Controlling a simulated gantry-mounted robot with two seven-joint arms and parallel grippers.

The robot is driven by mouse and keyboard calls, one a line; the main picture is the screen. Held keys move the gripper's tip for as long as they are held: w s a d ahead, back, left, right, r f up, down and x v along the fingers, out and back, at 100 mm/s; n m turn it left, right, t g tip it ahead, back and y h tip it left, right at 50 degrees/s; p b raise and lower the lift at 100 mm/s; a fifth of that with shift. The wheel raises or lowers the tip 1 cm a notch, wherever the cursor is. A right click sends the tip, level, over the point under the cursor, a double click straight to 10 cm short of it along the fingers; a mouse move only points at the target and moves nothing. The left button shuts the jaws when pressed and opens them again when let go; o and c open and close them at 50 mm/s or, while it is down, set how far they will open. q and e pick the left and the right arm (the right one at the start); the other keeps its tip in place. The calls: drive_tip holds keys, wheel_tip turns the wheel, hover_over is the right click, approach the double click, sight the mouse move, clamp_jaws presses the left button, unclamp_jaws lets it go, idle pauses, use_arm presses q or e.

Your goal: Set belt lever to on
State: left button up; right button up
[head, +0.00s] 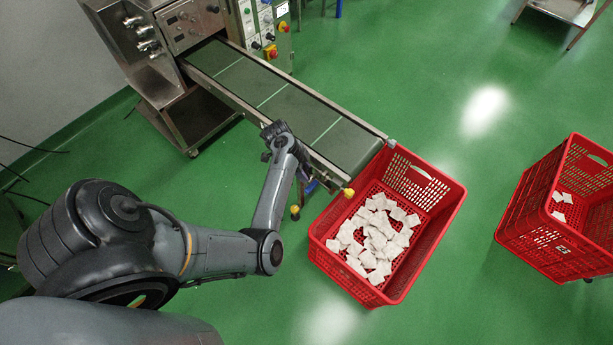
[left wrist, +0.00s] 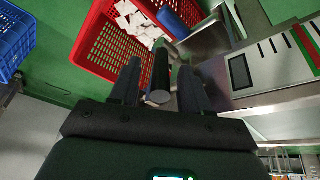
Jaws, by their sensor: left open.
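In the left wrist view a dark cylindrical handle with a round grey end (left wrist: 160,92), which looks like the belt lever, stands between the two fingers of my left gripper (left wrist: 160,78). The fingers are apart, one on each side of it; I cannot tell if either touches it. In the head view my left gripper (head: 268,142) is beside the near long edge of the conveyor belt (head: 285,100). The lever cannot be made out there, and its on or off position is not readable. My right gripper is not in view.
A red crate (head: 451,205) with white teabags (head: 378,238) stands at the belt's end. Another red crate (head: 535,215) stands at right. The packing machine (head: 165,50) and a control panel with knobs (head: 265,25) are at the back. Green floor is clear between the crates.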

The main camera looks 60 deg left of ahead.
use_arm(q)
drive_tip(key=shift+b+x, duration=0.45)
drive_tip(key=shift+x, duration=1.05)
drive_tip(key=shift+r, duration=0.1)
drive_tip(key=shift+c, duration=0.4)
clamp_jaws()
